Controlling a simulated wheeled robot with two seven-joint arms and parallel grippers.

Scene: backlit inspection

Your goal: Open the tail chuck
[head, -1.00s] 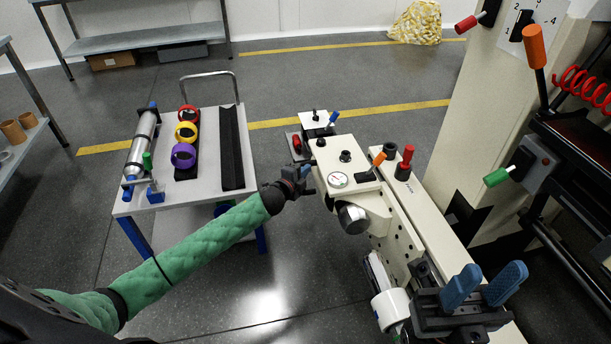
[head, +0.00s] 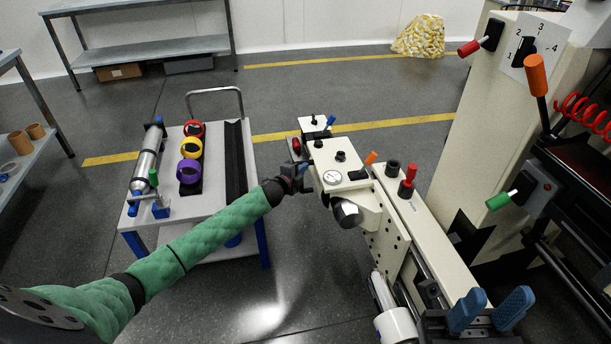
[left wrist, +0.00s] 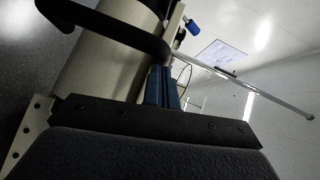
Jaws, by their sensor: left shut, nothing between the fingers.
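My left gripper (head: 303,172) is shut and empty, just left of the machine head. In the left wrist view, its blue fingers (left wrist: 161,88) are together near a black curved bar (left wrist: 110,30) and a large cream cylinder (left wrist: 105,70); contact is unclear. My right gripper (head: 499,297) is open at the lower right, its blue fingers apart.
A cart (head: 205,225) with purple, yellow and red rings and a metal cylinder (head: 147,160) stands to the left. A control column (head: 490,120) stands at right. Floor between cart and machine is open.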

